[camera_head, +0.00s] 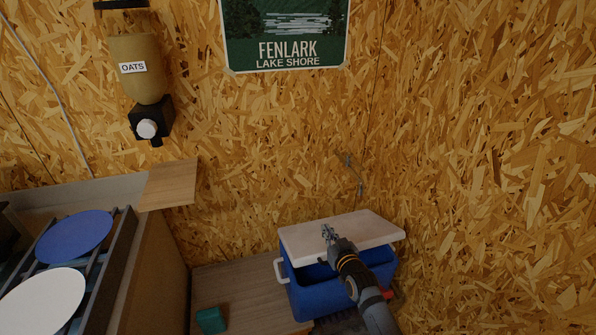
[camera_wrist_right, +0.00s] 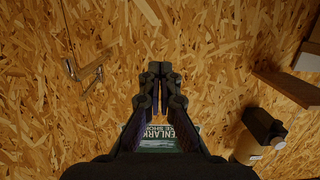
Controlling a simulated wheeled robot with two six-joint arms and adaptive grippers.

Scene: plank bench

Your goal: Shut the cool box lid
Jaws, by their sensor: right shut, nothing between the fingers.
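The cool box (camera_head: 327,297) is blue and stands on the low plank surface at lower right of the head view, against the wall. Its white lid (camera_head: 365,228) is partly open: it slants over the box, and a dark gap shows under its front edge. A white handle (camera_head: 281,271) shows at the box's left side. My right gripper (camera_head: 328,232) is shut and empty, in front of the lid in the head view; I cannot tell whether it touches. It also shows in the right wrist view (camera_wrist_right: 158,75), with no lid there. My left gripper is out of view.
A teal block (camera_head: 210,320) lies left of the box. A counter with a rack holding a blue plate (camera_head: 75,236) and a white plate (camera_head: 43,301) is at left. An oats dispenser (camera_head: 140,70) and a poster (camera_head: 286,35) are on the chipboard wall.

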